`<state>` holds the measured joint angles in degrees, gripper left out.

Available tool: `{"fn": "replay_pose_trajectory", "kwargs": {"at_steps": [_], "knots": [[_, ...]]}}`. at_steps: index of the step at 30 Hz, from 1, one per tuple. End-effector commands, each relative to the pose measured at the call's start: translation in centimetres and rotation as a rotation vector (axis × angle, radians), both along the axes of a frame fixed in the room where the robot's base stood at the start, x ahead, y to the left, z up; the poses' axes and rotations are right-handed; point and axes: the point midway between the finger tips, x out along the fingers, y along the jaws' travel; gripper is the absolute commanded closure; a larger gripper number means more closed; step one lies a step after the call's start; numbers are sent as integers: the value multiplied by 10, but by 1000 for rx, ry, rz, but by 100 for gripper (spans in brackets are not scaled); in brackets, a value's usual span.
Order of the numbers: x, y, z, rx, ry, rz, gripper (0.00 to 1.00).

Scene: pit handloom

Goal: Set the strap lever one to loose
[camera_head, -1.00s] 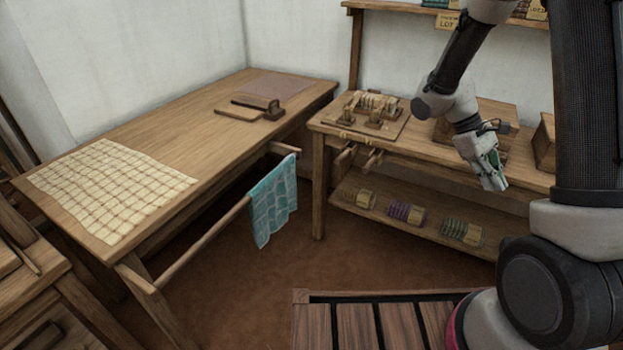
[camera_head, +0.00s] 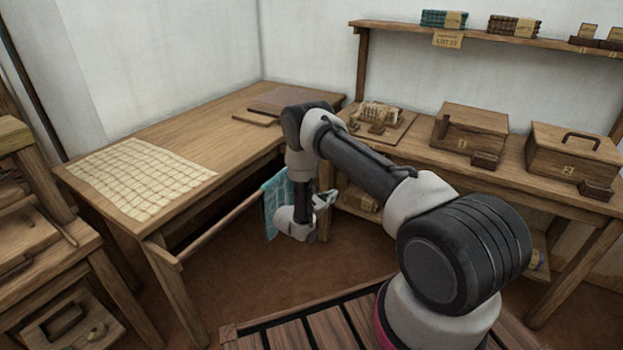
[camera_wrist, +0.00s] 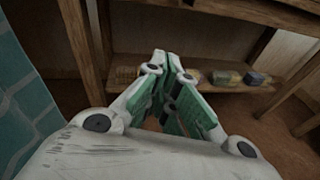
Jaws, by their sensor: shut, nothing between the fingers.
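A wooden box marked 1 (camera_head: 480,120) stands on the right bench. A small upright dark wooden piece (camera_head: 441,127) shows at its left end and a dark block (camera_head: 485,160) at its front right. I cannot tell which of these, if any, is strap lever one, or its setting. My gripper (camera_head: 328,197) hangs low in front of the bench's left end, beside the teal cloth, well away from the box. In the wrist view my gripper (camera_wrist: 166,56) has its green-padded fingers together, with nothing between them, facing the bench's lower shelf.
A second box marked 2 (camera_head: 572,155) stands to the right. The teal cloth (camera_head: 272,205) hangs from a rail close left of my gripper; it also shows in the wrist view (camera_wrist: 25,110). Yarn rolls (camera_wrist: 222,77) lie on the lower shelf (camera_wrist: 212,102). Brown floor lies between the tables.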

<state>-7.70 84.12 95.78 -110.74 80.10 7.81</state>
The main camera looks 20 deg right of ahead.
Motion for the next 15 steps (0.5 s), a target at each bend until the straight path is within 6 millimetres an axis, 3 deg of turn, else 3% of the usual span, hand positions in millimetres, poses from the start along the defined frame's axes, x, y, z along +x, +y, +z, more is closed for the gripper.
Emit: {"fn": "replay_pose_trajectory", "kwargs": {"at_steps": [4,15], "knots": [[23,18,11,-21,-46,98,100],[26,21,17,-30,-70,115,100]]}}
